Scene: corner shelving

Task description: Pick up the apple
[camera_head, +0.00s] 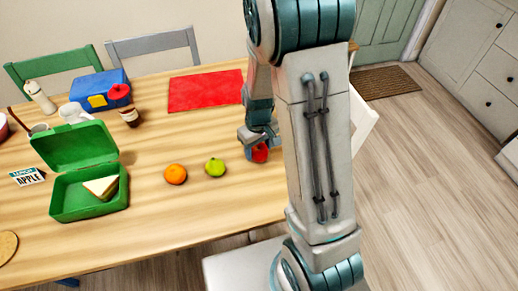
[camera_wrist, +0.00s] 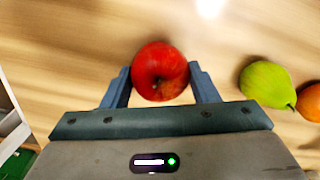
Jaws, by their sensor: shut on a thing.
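The red apple (camera_wrist: 160,70) sits between the two blue fingers of my gripper (camera_wrist: 161,84) in the wrist view. The fingers are shut on it, one on each side. In the head view the apple (camera_head: 260,153) shows just below my gripper (camera_head: 258,143), near the right end of the wooden table (camera_head: 150,228). My arm hides part of this area. I cannot tell whether the apple still touches the table.
A green pear (camera_head: 215,167) and an orange (camera_head: 175,174) lie left of the apple. An open green lunchbox (camera_head: 88,208) holds a sandwich. A red placemat (camera_head: 206,90) lies behind. Several items crowd the table's left back. The front middle of the table is clear.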

